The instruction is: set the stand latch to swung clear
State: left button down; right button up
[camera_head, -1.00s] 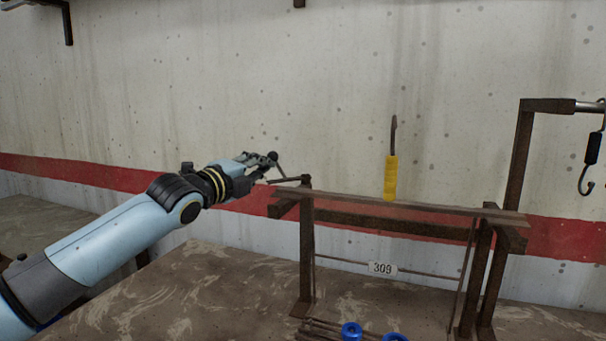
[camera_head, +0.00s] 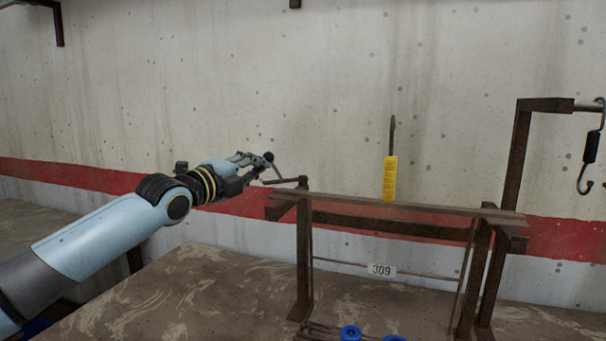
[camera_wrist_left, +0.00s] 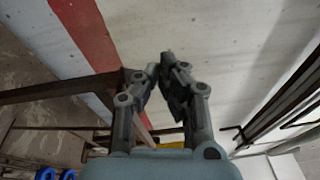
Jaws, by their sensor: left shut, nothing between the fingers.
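A brown metal stand (camera_head: 305,245) with a number plate "309" stands on the bench. At the top of its left post a thin dark bar (camera_head: 287,181), apparently the stand latch, sticks out to the left. A thin rod rises from near it toward a dark round end by the fingers; I cannot tell whether that belongs to the latch. My left gripper (camera_head: 265,165) is at the left end of the bar, shut and empty. Contact is unclear. In the left wrist view the fingers (camera_wrist_left: 165,65) converge, with the stand's beam (camera_wrist_left: 60,90) to their left. My right gripper is out of view.
A yellow-handled tool (camera_head: 390,178) stands upright at the stand's top rail. Blue round parts (camera_head: 350,333) and rods lie below. A post with a hanging hook (camera_head: 588,165) is at the right. The bench left of the stand is clear.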

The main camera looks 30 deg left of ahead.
pick_arm(q)
jog(key=shift+r, duration=0.1)
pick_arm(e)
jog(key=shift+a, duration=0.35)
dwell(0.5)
